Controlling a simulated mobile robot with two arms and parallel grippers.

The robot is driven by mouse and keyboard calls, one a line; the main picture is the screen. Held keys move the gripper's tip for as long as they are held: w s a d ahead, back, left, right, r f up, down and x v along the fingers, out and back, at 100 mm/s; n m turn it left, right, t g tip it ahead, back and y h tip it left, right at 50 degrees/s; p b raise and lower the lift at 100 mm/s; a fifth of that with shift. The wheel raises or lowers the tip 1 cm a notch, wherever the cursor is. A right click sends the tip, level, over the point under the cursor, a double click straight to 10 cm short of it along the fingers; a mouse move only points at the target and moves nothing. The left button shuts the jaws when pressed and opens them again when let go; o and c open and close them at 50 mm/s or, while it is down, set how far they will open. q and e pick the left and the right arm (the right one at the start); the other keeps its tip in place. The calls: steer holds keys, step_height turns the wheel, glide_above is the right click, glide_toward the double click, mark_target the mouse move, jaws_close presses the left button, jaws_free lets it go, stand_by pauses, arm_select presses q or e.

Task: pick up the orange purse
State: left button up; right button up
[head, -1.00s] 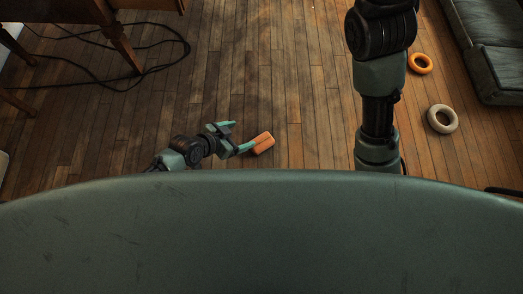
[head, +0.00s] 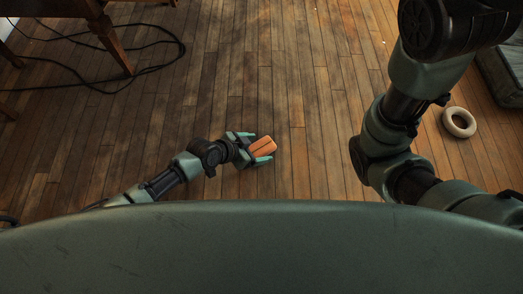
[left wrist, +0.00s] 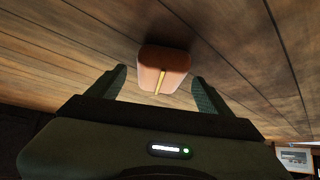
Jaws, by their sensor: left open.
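The orange purse (head: 263,146) lies on the wooden floor in the head view, left of my right arm. It is a small rounded block, and in the left wrist view the purse (left wrist: 163,70) shows a pale yellow strip down its middle. My left gripper (head: 256,148) is open, with its green fingers at either side of the purse's near end. In the left wrist view the purse stands between and just beyond the fingertips of the left gripper (left wrist: 160,82). I cannot tell whether either finger touches it. My right arm shows at the right of the head view, but its gripper is not visible.
A cream ring (head: 459,122) lies on the floor at the right, near a dark grey cushioned seat (head: 503,75). A wooden furniture leg (head: 110,42) and black cables (head: 150,66) are at the upper left. The floor (head: 270,60) beyond the purse is clear.

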arm_select(q)
steer(key=shift+w+d+f, duration=0.2)
steer(key=shift+d+f, duration=0.05)
steer(key=shift+f, duration=0.05)
steer(key=c, duration=1.5)
steer(key=shift+r, duration=0.1)
steer(key=shift+c, duration=0.2)
